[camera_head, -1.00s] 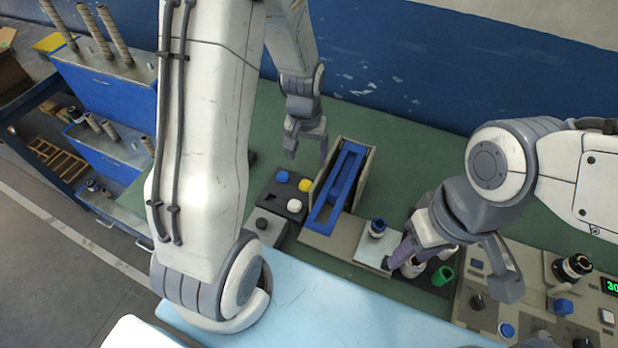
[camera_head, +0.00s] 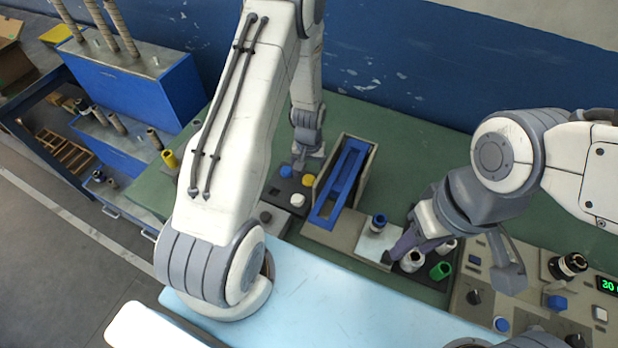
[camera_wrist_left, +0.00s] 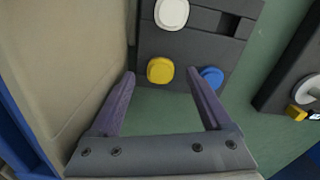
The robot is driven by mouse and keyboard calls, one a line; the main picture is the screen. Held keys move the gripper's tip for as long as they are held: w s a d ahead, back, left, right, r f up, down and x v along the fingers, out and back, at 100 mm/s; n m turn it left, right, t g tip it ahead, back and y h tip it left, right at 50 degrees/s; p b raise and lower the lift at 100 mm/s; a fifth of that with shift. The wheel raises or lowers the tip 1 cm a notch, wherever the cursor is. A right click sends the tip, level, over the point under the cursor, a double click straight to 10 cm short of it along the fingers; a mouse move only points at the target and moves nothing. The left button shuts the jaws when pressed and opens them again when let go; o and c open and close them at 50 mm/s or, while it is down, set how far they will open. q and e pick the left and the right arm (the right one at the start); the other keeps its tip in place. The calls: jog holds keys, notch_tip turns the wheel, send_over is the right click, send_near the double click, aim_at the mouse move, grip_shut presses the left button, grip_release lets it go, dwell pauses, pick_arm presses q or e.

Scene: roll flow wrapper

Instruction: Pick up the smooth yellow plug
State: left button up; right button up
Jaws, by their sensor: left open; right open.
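The yellow plug (camera_head: 308,180) has a smooth round top and sits in a dark block (camera_head: 274,195) on the green bench, beside a white plug (camera_head: 298,200) and a blue plug (camera_head: 286,171). In the left wrist view the yellow plug (camera_wrist_left: 160,70) lies at the gap between my left fingertips, nearer the left finger, with the white plug (camera_wrist_left: 172,13) beyond and the blue plug (camera_wrist_left: 211,77) by the right fingertip. My left gripper (camera_head: 306,168) is open and empty above the block's far edge. My right gripper (camera_head: 452,272) is open at the right, its fingers straddling several small parts.
A beige holder with a blue frame (camera_head: 340,185) stands close right of the dark block. A blue-topped part (camera_head: 378,222) and a green cylinder (camera_head: 440,270) stand farther right. A control panel (camera_head: 530,300) fills the lower right. The far green bench is clear.

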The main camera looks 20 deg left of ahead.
pick_arm(q)
jog(key=shift+f, duration=1.1)
grip_shut()
jog(key=shift+r, duration=0.1)
